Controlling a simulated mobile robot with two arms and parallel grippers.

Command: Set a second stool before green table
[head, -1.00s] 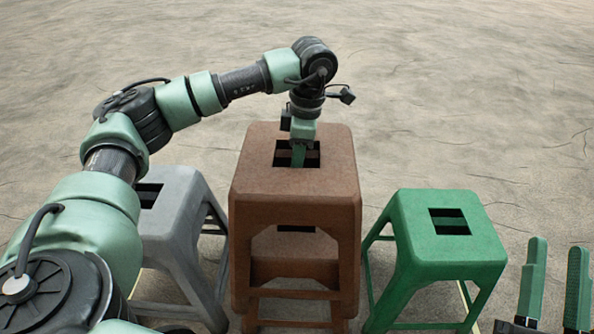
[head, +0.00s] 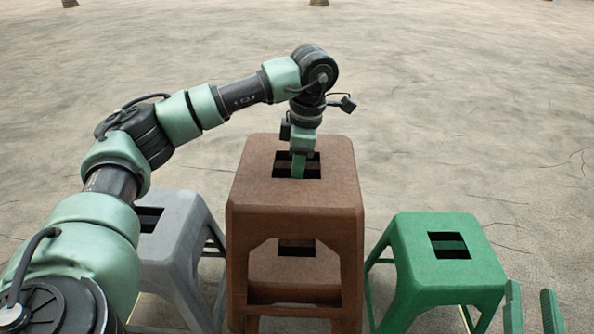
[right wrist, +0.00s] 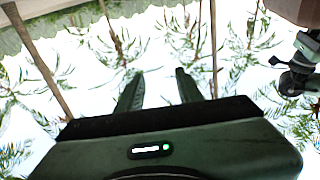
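An upper brown stool (head: 295,205) stands in the middle of the head view, over a lower brown stool (head: 300,274) whose seat shows between the upper one's legs. My left gripper (head: 298,172) points down into the square hole of the upper seat. Its fingertips are partly hidden there, but the stool moves up with it, so it is shut on the stool. My right gripper (head: 532,310) is at the lower right edge, empty, its two fingers apart. The fingers also show apart in the right wrist view (right wrist: 158,88). No green table shows.
A grey stool (head: 183,255) stands close on the left, partly behind my left arm. A green stool (head: 446,262) stands close on the right, near my right gripper. The sandy ground beyond the stools is clear, with dark post-like bases (head: 70,3) far off.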

